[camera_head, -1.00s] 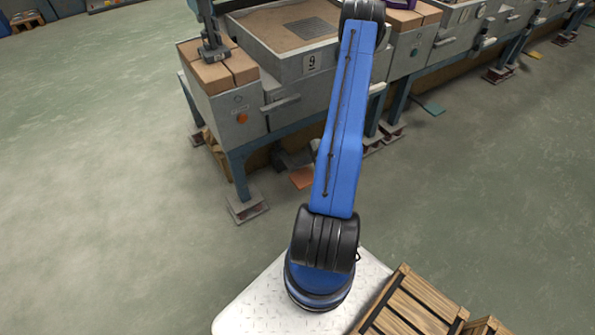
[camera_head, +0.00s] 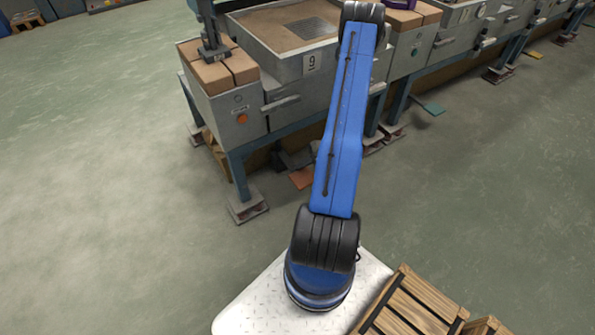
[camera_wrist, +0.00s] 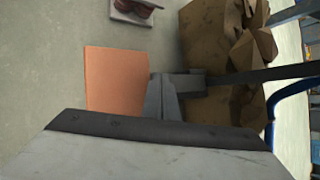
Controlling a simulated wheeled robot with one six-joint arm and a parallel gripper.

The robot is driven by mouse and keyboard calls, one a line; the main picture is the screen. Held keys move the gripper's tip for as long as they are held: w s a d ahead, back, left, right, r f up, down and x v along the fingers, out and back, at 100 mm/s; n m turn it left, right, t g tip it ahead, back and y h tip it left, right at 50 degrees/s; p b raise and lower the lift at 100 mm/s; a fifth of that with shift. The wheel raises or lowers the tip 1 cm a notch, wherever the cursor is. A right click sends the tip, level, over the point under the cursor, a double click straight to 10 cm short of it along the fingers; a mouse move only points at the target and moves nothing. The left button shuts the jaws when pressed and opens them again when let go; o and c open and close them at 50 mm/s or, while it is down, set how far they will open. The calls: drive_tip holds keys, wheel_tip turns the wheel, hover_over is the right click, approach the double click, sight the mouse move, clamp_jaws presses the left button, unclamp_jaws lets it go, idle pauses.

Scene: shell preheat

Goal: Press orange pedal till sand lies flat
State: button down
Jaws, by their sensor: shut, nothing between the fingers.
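The orange pedal (camera_head: 302,178) is a flat plate low by the floor at the front of machine 9. It also shows in the wrist view (camera_wrist: 117,80), beside a grey bracket (camera_wrist: 165,97). My gripper (camera_wrist: 155,130) is shut and empty; its dark front edge fills the lower wrist view, just below the pedal in the picture. Whether it touches the pedal, I cannot tell. In the head view my arm hides the gripper. Brown sand (camera_head: 268,22) fills the tray on the machine, with a dark speckled rectangle (camera_head: 312,28) in it; its evenness is hard to judge.
A table leg foot (camera_head: 248,208) stands left of the pedal. A green pedal (camera_head: 433,108) lies farther right. The floor at left is clear.

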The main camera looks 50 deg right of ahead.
sight(300, 170)
drive_tip(key=shift+s+f, duration=0.1)
drive_tip(key=shift+f, duration=1.75)
idle(2.1)
drive_tip(key=shift+s+a+f, duration=0.15)
drive_tip(key=shift+f, duration=0.55)
idle(0.9)
drive_tip(key=shift+r, duration=2.9)
drive_tip(key=shift+w+r, duration=0.15)
drive_tip(key=shift+w, duration=0.05)
drive_tip(key=shift+r, duration=0.55)
drive_tip(key=shift+w+r, duration=0.15)
drive_tip(key=shift+r, duration=1.7)
